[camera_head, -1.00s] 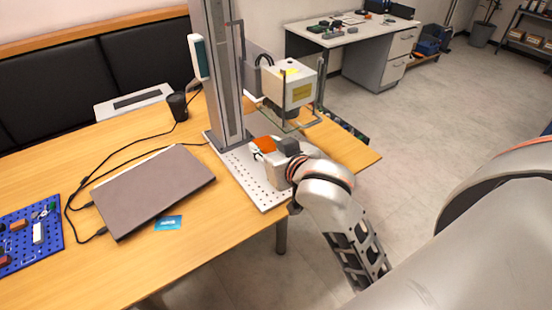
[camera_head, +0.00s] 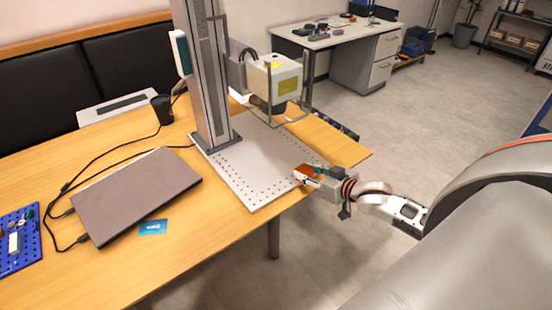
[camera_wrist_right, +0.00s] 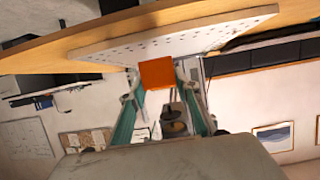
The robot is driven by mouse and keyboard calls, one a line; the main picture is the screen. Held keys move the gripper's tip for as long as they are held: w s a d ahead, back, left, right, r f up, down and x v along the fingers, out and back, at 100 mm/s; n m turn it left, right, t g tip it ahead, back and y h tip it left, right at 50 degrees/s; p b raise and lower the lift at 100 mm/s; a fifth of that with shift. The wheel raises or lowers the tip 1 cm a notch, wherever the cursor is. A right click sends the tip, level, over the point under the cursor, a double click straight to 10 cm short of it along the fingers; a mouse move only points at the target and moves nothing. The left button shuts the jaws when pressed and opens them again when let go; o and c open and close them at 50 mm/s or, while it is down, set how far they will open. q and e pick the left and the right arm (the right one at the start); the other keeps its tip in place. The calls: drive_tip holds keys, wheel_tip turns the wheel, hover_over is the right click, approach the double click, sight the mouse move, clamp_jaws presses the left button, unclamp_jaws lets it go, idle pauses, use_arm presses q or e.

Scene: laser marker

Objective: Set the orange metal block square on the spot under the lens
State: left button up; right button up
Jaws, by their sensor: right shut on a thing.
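The orange metal block (camera_head: 303,171) is held in my right gripper (camera_head: 310,175) at the right edge of the perforated plate (camera_head: 249,181). In the right wrist view the orange block (camera_wrist_right: 157,73) sits between the two fingers of the gripper (camera_wrist_right: 158,82). I cannot tell whether the block touches the plate. The laser head (camera_head: 275,79) hangs from the column, with its dark lens (camera_head: 267,106) underneath, back and left of the block. The plate shows no block under the lens. My left gripper is not in view.
The grey column (camera_head: 207,85) rises from the plate's back left. A thin clear guard (camera_head: 283,117) hangs around the lens. A closed laptop (camera_head: 137,195), a blue card (camera_head: 153,227) and a blue pegboard (camera_head: 20,240) lie to the left. The plate's middle is clear.

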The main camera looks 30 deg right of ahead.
drive_tip(key=b, duration=0.1)
hover_over(277, 163)
drive_tip(key=shift+w+f, duration=0.1)
drive_tip(key=shift+f, duration=0.05)
wheel_tip(277, 163, down, 3)
drive_tip(key=shift+f+b, duration=0.1)
drive_tip(key=shift+b, duration=0.25)
drive_tip(key=o, duration=1.3)
drive_tip(key=shift+c, duration=0.2)
drive_tip(key=p+v, duration=0.2)
drive_tip(key=v, duration=1)
drive_tip(key=shift+d, duration=0.1)
